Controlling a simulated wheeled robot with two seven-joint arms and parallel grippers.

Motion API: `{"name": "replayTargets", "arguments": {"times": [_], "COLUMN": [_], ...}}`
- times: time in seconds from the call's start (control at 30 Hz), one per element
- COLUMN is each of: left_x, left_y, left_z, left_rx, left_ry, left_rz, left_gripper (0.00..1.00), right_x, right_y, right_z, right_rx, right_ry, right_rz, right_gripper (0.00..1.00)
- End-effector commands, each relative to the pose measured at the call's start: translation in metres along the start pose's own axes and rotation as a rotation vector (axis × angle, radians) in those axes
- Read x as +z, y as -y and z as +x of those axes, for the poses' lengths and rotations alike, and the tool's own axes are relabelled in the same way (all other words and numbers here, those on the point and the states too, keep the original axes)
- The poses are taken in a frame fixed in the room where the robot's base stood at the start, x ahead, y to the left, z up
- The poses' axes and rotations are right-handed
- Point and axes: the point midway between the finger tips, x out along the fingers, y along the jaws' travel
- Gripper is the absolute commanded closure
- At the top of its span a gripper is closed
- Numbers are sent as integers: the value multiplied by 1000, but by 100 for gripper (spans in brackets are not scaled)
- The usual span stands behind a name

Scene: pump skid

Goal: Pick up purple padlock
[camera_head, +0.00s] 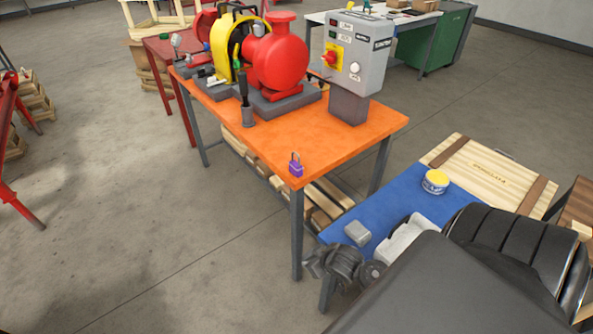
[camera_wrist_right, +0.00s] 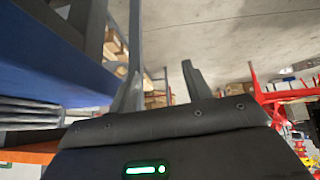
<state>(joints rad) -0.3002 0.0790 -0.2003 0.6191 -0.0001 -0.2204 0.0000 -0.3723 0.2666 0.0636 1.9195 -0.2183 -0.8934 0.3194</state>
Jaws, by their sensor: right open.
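The purple padlock (camera_head: 296,166) stands on the near corner of the orange table (camera_head: 350,134), with its grey shackle upward. My right gripper (camera_head: 312,264) is low beside the blue table, in front of and below the padlock and well apart from it. In the right wrist view, its two fingers (camera_wrist_right: 162,92) are spread with nothing between them. The padlock cannot be made out in the right wrist view. My left gripper does not show in either view.
A red pump (camera_head: 282,58) and a grey control box (camera_head: 357,52) stand farther back on the orange table. The blue table (camera_head: 395,203) holds a yellow-topped tin (camera_head: 435,181) and a grey block (camera_head: 357,233). Open floor lies to the left.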

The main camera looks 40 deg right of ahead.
Motion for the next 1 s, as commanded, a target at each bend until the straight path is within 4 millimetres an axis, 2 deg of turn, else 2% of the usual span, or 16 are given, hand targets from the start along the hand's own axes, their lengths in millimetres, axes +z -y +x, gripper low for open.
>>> {"name": "replayTargets", "arguments": {"times": [0.07, 0.1, 0.2, 0.3, 0.4, 0.5, 0.63, 1.0], "left_x": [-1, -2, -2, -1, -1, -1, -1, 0], "left_y": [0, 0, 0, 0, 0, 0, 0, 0], "left_z": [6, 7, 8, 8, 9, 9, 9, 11], "left_rx": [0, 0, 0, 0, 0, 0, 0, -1], "left_ry": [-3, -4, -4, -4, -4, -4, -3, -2], "left_rz": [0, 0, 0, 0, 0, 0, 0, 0], "left_gripper": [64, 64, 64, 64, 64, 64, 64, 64], "right_x": [-44, -71, -127, -169, -195, -207, -210, -236], "right_y": [-17, -32, -65, -88, -102, -108, -108, -108], "right_z": [-28, -40, -60, -78, -92, -100, -99, -56], "right_rx": [26, 39, 38, 15, -10, -25, -29, -29], "right_ry": [-94, -160, -311, -427, -499, -531, -538, -537], "right_rz": [-3, 3, 30, 50, 63, 70, 73, 75], "right_gripper": [51, 51, 51, 51, 51, 51, 51, 51]}}
